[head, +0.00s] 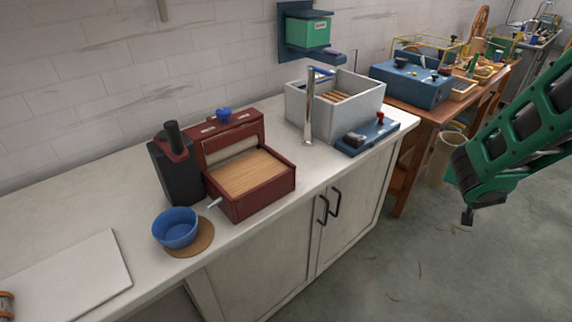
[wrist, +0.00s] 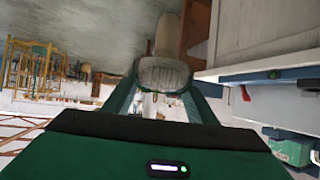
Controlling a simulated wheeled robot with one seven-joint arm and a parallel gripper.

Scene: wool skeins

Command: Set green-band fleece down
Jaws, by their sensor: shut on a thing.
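In the wrist view, the two green fingers of my gripper (wrist: 165,88) close from both sides on a rounded grey, woolly-looking thing (wrist: 165,72). A thin green edge shows along its lower rim, so I take it for the green-band fleece. It is held off every surface I can see. In the head view, my green arm shows at the right, over the floor and beyond the bench's right end. I cannot make out the fleece in that view.
The pale bench (head: 90,218) bears a grey open box (head: 295,105), a blue base with a red knob (head: 368,138), a dark red carder-like box (head: 265,205), a blue bowl (head: 176,230) and a white board (head: 75,275). A beige bin (head: 447,158) stands beside the wooden table (head: 411,113).

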